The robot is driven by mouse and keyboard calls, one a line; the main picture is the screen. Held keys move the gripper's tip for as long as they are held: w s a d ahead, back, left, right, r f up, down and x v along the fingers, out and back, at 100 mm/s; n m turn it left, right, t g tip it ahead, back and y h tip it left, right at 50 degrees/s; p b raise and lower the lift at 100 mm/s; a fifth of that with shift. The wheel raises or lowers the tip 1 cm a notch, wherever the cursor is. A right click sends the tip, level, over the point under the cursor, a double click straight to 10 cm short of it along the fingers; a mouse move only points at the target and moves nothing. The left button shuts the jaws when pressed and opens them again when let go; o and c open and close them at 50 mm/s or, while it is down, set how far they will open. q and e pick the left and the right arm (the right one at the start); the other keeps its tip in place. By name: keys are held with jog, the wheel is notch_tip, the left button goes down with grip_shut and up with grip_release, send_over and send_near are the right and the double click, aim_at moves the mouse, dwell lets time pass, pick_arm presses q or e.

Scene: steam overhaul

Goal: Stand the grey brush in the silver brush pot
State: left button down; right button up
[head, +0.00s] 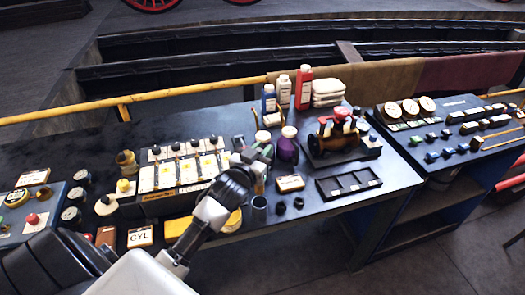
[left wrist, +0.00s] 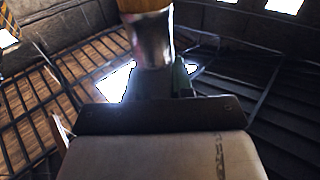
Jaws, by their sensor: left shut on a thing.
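My left gripper (head: 258,155) is over the front middle of the bench, shut on the brush. In the left wrist view the brush (left wrist: 150,38) shows a shiny metal band and a brown-orange part at the top edge. In the head view a narrow tan part of the brush (head: 260,184) hangs below the jaws. A small grey-blue cylinder (head: 259,208), which looks like the brush pot, stands upright just below it. The brush's low end looks close to the pot's mouth; I cannot tell whether it is inside. My right gripper is not in view.
Small black cups (head: 282,207) stand right of the pot, with a black divided tray (head: 348,184) beyond. A switch panel (head: 165,195) lies to the left, and a model engine (head: 335,140) stands to the right.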

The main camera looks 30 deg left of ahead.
pick_arm(q)
notch_tip(320, 180, down, 9)
jog(key=b, duration=0.6)
dwell(0.3)
jog(key=c, duration=0.9)
grip_release()
jog(key=shift+f, duration=0.1)
